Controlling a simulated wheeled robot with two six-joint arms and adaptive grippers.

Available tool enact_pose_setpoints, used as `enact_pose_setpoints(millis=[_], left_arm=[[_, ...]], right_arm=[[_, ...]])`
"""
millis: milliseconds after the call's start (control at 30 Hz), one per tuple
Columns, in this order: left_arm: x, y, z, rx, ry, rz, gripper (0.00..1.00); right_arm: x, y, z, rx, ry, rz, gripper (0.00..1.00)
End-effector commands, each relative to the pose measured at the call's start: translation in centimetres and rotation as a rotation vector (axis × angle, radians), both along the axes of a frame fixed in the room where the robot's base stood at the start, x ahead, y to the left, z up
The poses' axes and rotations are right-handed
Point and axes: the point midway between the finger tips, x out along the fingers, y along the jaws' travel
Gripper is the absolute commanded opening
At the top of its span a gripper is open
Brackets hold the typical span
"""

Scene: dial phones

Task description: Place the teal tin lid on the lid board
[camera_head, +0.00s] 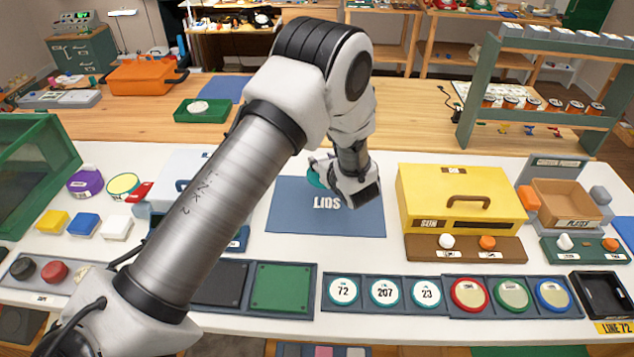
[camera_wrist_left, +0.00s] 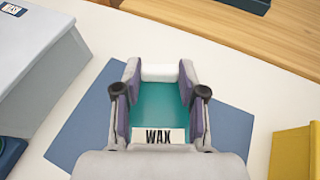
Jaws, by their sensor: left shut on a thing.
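The teal tin lid (camera_wrist_left: 160,100) is between the fingers of my left gripper (camera_wrist_left: 160,97), with a white label reading WAX on its near side. In the head view only a teal edge of the lid (camera_head: 314,177) shows beside the gripper (camera_head: 328,172). The lid board (camera_head: 290,220) is a flat blue mat with white lettering, lying on the white table. The gripper and lid are over the board's upper middle; the board also shows around the gripper in the wrist view (camera_wrist_left: 85,140). I cannot tell the exact gap between lid and board. My right gripper is not in view.
A yellow box (camera_head: 425,190) with a handle stands right of the board. A pale grey box (camera_wrist_left: 40,60) stands to its left, partly behind my arm in the head view. Trays with round dials (camera_head: 410,311) line the front. The board's front part is clear.

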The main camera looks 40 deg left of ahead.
Motion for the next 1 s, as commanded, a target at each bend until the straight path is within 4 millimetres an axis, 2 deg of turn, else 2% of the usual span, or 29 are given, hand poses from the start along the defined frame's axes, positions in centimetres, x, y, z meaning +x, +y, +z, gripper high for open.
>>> enact_pose_setpoints(millis=[100,400,500,800,833,867,900,1000], left_arm=[[-0.1,-0.1,-2.7,0.000,0.007,0.000,0.07],[-0.2,-0.1,-7.9,-0.001,0.004,0.001,0.07],[-0.1,-0.1,-8.8,0.001,0.001,0.001,0.07],[-0.1,-0.1,-9.3,-0.001,0.001,0.001,0.07],[-0.1,-0.1,-9.2,-0.001,0.001,0.001,0.48],[-0.1,-0.1,-9.1,-0.001,0.001,0.001,0.58],[-0.1,-0.1,-9.1,-0.001,0.001,0.001,0.66],[-0.1,-0.1,-9.1,0.000,0.001,0.002,0.66]], right_arm=[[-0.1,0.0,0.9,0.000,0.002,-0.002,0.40],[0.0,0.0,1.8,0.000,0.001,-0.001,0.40],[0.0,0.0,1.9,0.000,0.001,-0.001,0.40],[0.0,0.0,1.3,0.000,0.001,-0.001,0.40],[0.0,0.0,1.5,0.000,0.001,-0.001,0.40],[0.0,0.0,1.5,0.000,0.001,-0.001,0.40],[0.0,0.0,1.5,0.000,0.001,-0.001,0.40],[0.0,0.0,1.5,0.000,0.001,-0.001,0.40]])
